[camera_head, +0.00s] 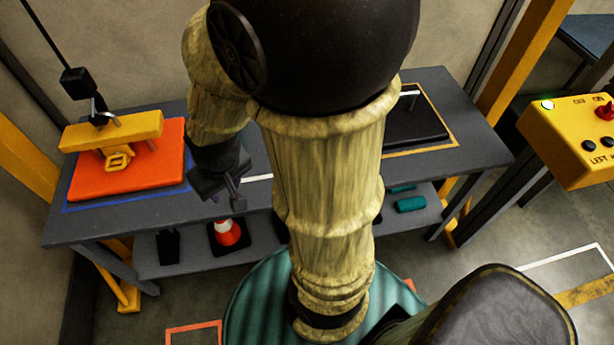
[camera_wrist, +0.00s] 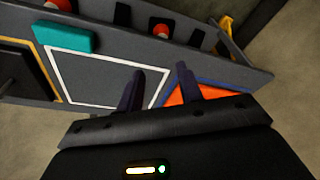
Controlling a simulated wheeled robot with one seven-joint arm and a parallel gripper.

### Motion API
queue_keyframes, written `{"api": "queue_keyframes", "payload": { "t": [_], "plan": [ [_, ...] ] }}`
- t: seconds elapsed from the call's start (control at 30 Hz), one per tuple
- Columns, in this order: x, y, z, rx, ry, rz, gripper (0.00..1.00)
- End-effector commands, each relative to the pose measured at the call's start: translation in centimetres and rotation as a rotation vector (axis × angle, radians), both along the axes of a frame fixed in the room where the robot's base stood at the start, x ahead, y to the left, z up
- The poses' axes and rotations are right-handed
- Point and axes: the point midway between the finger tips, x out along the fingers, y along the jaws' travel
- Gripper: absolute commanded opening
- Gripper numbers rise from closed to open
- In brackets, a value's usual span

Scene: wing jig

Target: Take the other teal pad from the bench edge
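In the wrist view a teal pad (camera_wrist: 64,37) lies at the front edge of the grey bench (camera_wrist: 105,52), at the upper left of the picture. It sits beside the corner of a white outlined square (camera_wrist: 108,80). My gripper (camera_wrist: 160,75) is open with nothing between its fingers, above the bench and apart from the pad. In the head view my gripper (camera_head: 225,188) hangs over the bench, right of the orange pad (camera_head: 92,187). My arm hides that bench edge there. Teal pieces (camera_head: 410,203) show lower down right of the arm, apparently on the lower shelf.
A yellow part (camera_head: 112,132) lies on the orange pad, under a hanging black hook. A black pad (camera_head: 413,127) lies in a yellow outline at the right. A cone (camera_head: 228,233) stands on the lower shelf. A yellow control box (camera_head: 572,140) is at far right.

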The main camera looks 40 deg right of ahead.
Motion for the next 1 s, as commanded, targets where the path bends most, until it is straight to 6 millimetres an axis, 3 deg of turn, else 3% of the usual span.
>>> {"api": "queue_keyframes", "payload": {
  "t": [0.13, 0.33, 0.57, 0.8, 1.0],
  "plan": [
    [0.0, 0.0, 0.0, 0.000, 0.000, 0.000, 0.36],
    [0.3, 0.0, -0.8, -0.015, 0.039, 0.036, 0.75],
    [1.6, -1.1, -5.1, -0.119, 0.273, 0.240, 0.75],
    [3.5, -4.0, -9.9, -0.304, 0.624, 0.513, 0.75],
    [5.8, -6.8, -12.9, -0.487, 0.931, 0.701, 0.75]
  ]
}}
